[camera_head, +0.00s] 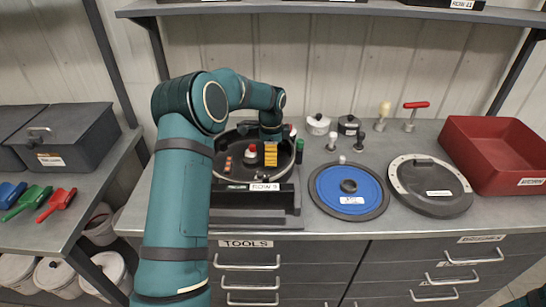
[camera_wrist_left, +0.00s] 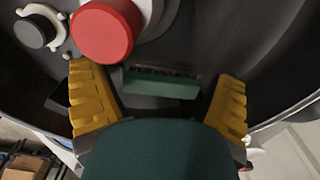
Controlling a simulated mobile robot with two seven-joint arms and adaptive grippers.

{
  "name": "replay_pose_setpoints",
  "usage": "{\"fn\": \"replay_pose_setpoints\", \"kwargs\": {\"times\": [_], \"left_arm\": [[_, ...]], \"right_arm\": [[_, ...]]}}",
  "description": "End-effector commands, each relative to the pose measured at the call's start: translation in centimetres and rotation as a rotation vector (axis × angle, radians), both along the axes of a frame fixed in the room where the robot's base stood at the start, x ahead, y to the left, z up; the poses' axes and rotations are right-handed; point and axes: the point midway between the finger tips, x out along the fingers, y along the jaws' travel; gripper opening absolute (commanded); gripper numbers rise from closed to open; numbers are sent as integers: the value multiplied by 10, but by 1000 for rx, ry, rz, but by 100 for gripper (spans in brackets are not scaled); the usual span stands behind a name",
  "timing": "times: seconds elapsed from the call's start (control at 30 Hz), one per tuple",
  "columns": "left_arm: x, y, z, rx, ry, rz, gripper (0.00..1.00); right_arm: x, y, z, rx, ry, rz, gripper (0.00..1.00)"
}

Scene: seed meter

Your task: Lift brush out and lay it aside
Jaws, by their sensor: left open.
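The brush (camera_wrist_left: 162,84) shows in the left wrist view as a green block with a dark bristled edge, inside the round black housing of the seed meter (camera_head: 232,186). My left gripper (camera_wrist_left: 159,82) is open, its yellow fingers on either side of the brush with gaps between. In the head view the left gripper (camera_head: 271,155) reaches down into the right part of the housing, and I cannot make out the brush there. A red knob (camera_wrist_left: 102,34) sits beside the brush; it also shows in the head view (camera_head: 251,152). My right gripper is not in view.
A blue disc (camera_head: 330,183) on a dark plate and a round dark lid (camera_head: 428,192) lie right of the housing. Small knobbed parts and tools stand behind them. A red bin (camera_head: 490,160) is at the far right. Bare bench shows along the front edge.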

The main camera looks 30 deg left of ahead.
Motion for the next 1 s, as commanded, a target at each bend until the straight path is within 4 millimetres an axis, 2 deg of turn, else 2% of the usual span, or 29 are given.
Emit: {"fn": "replay_pose_setpoints", "kwargs": {"times": [0.13,0.23,0.27,0.57,0.67,0.77,1.0], "left_arm": [[0,0,2,1,-2,0,86],[0,0,2,1,-2,0,51],[0,0,2,1,-1,0,47],[0,0,2,1,-2,-1,47],[1,0,7,1,-3,-1,47],[1,0,22,2,-5,-1,47],[1,0,69,2,-7,-1,47]], "right_arm": [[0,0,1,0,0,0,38],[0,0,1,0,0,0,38],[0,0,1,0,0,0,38],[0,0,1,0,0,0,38],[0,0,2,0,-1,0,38],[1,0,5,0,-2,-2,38],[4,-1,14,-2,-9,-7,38]]}}
